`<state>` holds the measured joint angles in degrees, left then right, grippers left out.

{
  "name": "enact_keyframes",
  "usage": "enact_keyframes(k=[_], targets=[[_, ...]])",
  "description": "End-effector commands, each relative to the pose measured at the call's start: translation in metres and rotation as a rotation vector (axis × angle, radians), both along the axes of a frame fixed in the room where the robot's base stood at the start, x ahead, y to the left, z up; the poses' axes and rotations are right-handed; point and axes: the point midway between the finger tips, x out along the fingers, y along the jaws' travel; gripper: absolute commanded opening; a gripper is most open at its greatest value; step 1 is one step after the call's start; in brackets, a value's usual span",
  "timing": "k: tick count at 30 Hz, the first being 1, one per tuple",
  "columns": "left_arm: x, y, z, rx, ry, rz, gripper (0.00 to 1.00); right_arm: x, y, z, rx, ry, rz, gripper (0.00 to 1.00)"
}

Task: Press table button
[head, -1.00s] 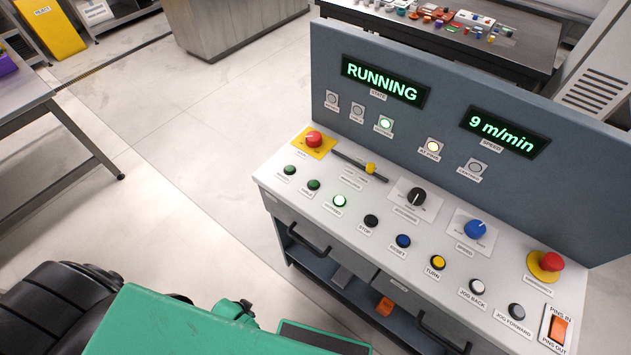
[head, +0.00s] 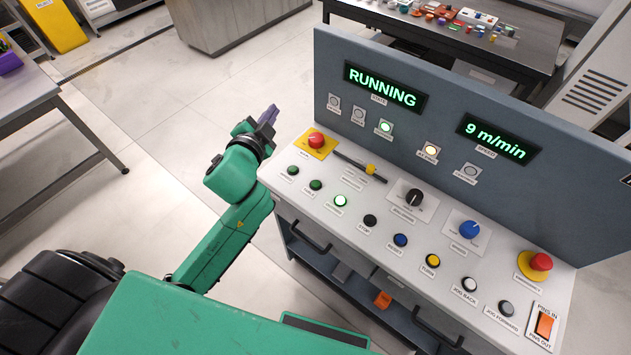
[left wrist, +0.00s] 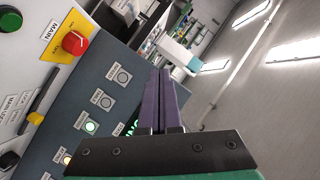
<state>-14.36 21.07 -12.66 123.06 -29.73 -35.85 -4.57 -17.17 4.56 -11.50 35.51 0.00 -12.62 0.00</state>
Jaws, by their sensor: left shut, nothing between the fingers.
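The control console (head: 290,185) has a sloped white top with a row of push buttons. At its left end are two green buttons (head: 293,171) and (head: 316,184), then a lit green one (head: 341,200). Then come black STOP (head: 370,221), blue RESET (head: 400,240), yellow TURN (head: 433,261), white JOG BACK (head: 469,285) and grey JOG FORWARD (head: 506,308). No label legibly reads "table". My left gripper (head: 270,112), with purple fingers, is shut and empty beyond the console's left end, apart from the buttons. Its fingers (left wrist: 160,80) lie together in the left wrist view. My right gripper is out of view.
A yellow-knobbed slider (head: 370,169) and two dials lie between. The upright panel's display (head: 383,91) reads RUNNING.

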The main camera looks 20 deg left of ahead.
Motion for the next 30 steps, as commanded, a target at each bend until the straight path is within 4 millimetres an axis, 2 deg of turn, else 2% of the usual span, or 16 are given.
enact_keyframes(k=[1,3,5,6,8,9,10,11,12,13,15,18,21,30], targets=[[0.013,-0.014,0.028,0.107,-0.112,-0.085,0.00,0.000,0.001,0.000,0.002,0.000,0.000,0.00],[0.025,-0.045,0.065,0.282,-0.276,-0.233,0.00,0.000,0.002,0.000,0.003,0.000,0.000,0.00],[0.027,-0.079,0.088,0.461,-0.412,-0.392,0.00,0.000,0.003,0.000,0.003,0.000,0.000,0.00],[0.024,-0.104,0.097,0.602,-0.498,-0.521,0.00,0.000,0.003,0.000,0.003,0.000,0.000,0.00],[0.013,-0.142,0.091,0.847,-0.602,-0.759,0.00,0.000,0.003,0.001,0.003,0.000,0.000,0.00],[0.003,-0.159,0.074,1.013,-0.637,-0.933,0.00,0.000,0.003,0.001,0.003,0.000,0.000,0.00],[-0.005,-0.165,0.055,1.128,-0.639,-1.066,0.00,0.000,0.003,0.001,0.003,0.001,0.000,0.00],[-0.011,-0.164,0.036,1.228,-0.627,-1.188,0.00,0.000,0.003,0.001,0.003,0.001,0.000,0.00],[-0.019,-0.157,0.012,1.332,-0.593,-1.328,0.00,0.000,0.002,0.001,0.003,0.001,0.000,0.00],[-0.024,-0.150,-0.003,1.388,-0.561,-1.416,0.00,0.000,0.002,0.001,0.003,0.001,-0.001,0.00],[-0.032,-0.130,-0.028,1.480,-0.487,-1.571,0.00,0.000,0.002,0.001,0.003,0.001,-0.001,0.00],[-0.039,-0.109,-0.047,1.538,-0.407,-1.695,0.00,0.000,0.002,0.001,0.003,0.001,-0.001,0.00],[-0.042,-0.102,-0.053,1.552,-0.380,-1.736,0.00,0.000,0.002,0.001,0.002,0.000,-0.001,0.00],[-0.043,-0.103,-0.054,1.549,-0.382,-1.737,0.00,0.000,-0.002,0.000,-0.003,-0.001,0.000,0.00]])
